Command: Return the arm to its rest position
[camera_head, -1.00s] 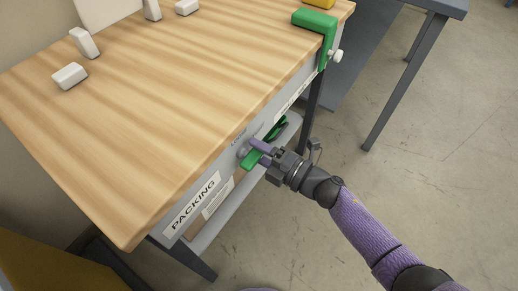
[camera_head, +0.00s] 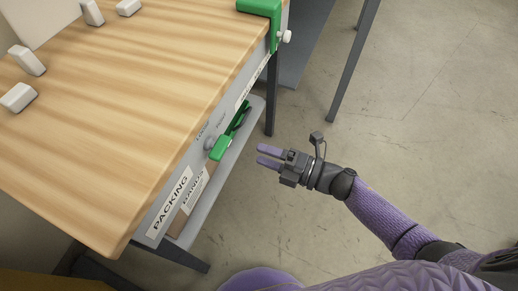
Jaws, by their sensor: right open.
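My right gripper (camera_head: 269,157) is open and empty, held over bare floor. Its purple fingers point left toward the front of the wooden table (camera_head: 120,100). A gap separates the fingertips from the green handle (camera_head: 219,148) on the table's front edge. The right arm comes in from the lower right with a purple sleeve. My left gripper is not in view.
Several white blocks (camera_head: 27,60) stand on the table's far left part. A green clamp (camera_head: 262,10) sits at its back corner. A lower shelf (camera_head: 225,165) runs under the table's front. Grey floor (camera_head: 430,130) to the right is open, with another table's leg (camera_head: 352,60) at the back.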

